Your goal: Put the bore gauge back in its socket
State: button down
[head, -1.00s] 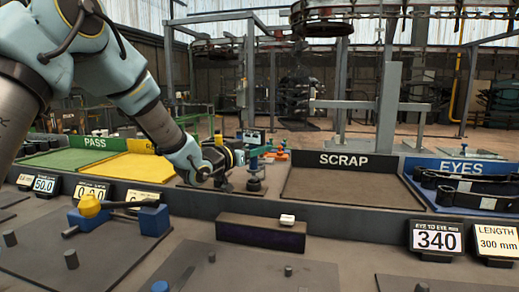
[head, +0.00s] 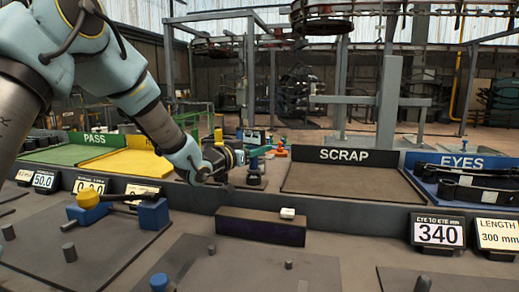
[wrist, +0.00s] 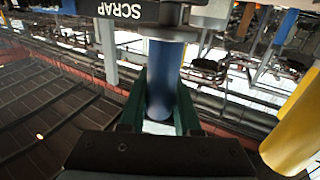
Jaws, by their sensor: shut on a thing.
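My gripper (head: 256,152) is at the end of the arm, above the dark ledge between the yellow tray and the scrap tray. In the wrist view its green fingers (wrist: 160,105) are shut on the blue handle of the bore gauge (wrist: 165,75). A metal collar and a dark part join the handle's far end. In the head view the bore gauge (head: 254,165) looks upright, blue above and dark below, left of the scrap tray. I cannot tell whether its lower end touches the ledge. I cannot make out its socket.
The brown SCRAP tray (head: 350,183) is right of the gripper. The green PASS tray (head: 60,156) and yellow tray (head: 130,166) are left. A dark block (head: 260,227), a blue-and-yellow fixture (head: 150,213) and a blue-topped item (head: 160,282) stand in front. Signs line the ledge.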

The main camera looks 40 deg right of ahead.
jog(key=shift+f, duration=0.2)
grip_release()
dwell(0.8)
jog(key=shift+a, duration=0.1)
jog(key=a+b, duration=0.1)
jog(key=a, duration=0.9)
jog(key=shift+s+a, duration=0.4)
jog(key=shift+s, duration=0.05)
dwell(1.0)
dwell(0.5)
